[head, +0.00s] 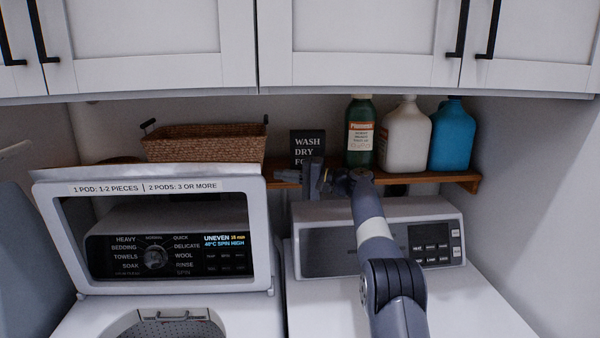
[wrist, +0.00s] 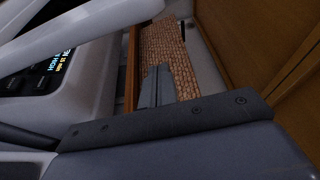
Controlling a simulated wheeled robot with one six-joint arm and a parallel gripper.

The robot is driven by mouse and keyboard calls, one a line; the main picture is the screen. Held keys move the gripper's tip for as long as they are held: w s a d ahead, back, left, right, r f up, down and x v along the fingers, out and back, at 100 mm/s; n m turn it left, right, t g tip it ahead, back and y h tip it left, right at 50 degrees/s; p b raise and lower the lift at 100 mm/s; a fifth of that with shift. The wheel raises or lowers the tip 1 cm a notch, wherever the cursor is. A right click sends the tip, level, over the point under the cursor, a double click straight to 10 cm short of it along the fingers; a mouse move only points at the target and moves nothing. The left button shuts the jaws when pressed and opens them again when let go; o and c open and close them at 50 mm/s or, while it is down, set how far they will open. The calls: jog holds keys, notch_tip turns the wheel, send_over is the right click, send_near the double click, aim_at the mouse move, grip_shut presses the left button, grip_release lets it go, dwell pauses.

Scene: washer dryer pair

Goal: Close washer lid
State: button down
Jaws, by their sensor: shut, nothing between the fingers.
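The washer lid (head: 272,235) stands open and upright at the left, a white frame around a large window. The washer control panel (head: 160,252) shows through it. Below it, the washer's drum opening (head: 172,324) is uncovered. My gripper (head: 314,172) is shut and empty, just right of the lid's upper right corner, in front of the shelf. No contact with the lid can be made out. In the wrist view my gripper (wrist: 157,88) points toward the basket, and the white lid frame (wrist: 85,35) crosses the upper left.
The wooden shelf (head: 400,180) behind holds a wicker basket (head: 205,143), a dark sign (head: 305,146), a green bottle (head: 359,135), a white jug (head: 405,140) and a blue jug (head: 452,138). The dryer (head: 475,305) stands at right under my arm. White cabinets (head: 360,40) hang above.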

jog(key=shift+s+a+f, duration=0.1)
jog(key=shift+s+a, duration=1.4)
jog(key=shift+s, duration=0.05)
jog(key=shift+f+b, duration=0.1)
jog(key=shift+b, duration=0.35)
